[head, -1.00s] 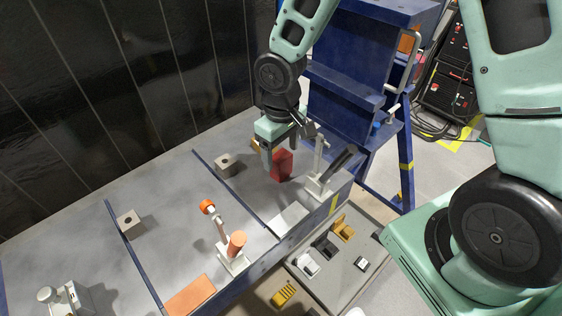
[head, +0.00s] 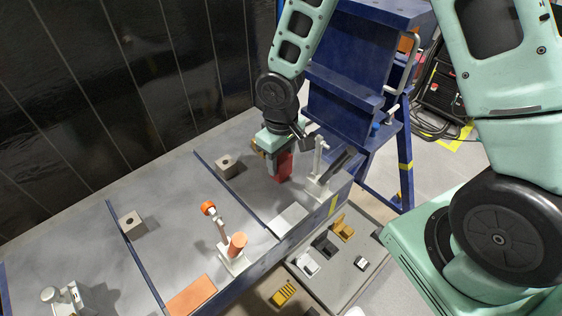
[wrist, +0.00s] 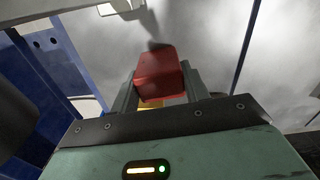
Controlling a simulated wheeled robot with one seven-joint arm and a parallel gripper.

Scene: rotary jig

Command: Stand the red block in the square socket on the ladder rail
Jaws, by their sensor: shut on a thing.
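The red block (head: 285,167) is at the far right part of the grey table, just behind the white clamp. My gripper (head: 279,160) points down and is shut on it. In the wrist view the red block (wrist: 160,75) shows between the two fingers of my gripper (wrist: 160,90). The block looks upright and at or very near the table top; I cannot tell whether it touches it. Two grey blocks with a dark hole on top, a nearer one (head: 131,224) and a farther one (head: 228,166), stand beside the dark blue rails. I cannot make out a clear square socket.
A white clamp (head: 318,175) stands close to the red block. A clamp with orange ends (head: 232,246) stands further left, near the front edge. Dark blue rails (head: 235,192) cross the table. A blue stepped stand (head: 350,75) rises behind. A grey tray (head: 345,272) holds small parts.

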